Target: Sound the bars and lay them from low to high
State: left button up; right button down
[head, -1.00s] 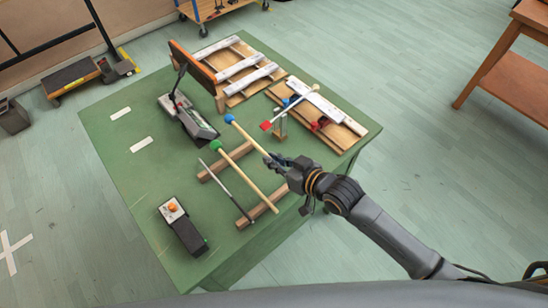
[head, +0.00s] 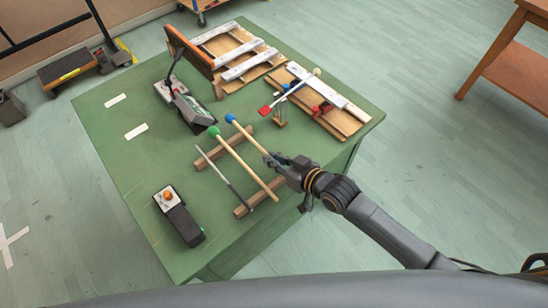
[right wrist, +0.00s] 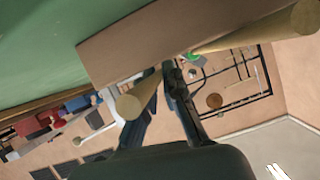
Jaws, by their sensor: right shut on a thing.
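My right gripper (head: 274,160) is shut on the handle of the blue-headed mallet (head: 248,138), whose blue head points to the upper left. In the right wrist view its wooden handle end (right wrist: 133,104) shows at the fingers (right wrist: 160,80). Whether it clears the wooden rails is hard to tell. Several silver bars (head: 250,67) lie on the back frame, and another bar (head: 340,96) is on the right frame. A red-headed mallet (head: 264,111) slants by it. My left gripper is out of view.
A grey device (head: 190,108) stands at the table's left back, near an upright orange-brown board (head: 190,50). A black box with an orange button (head: 180,218) is at the front left.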

jog(key=shift+f, duration=0.3)
dwell(0.4)
jog(key=c, duration=1.4)
grip_release()
jog(key=shift+s, duration=0.1)
jog(key=v, duration=1.2)
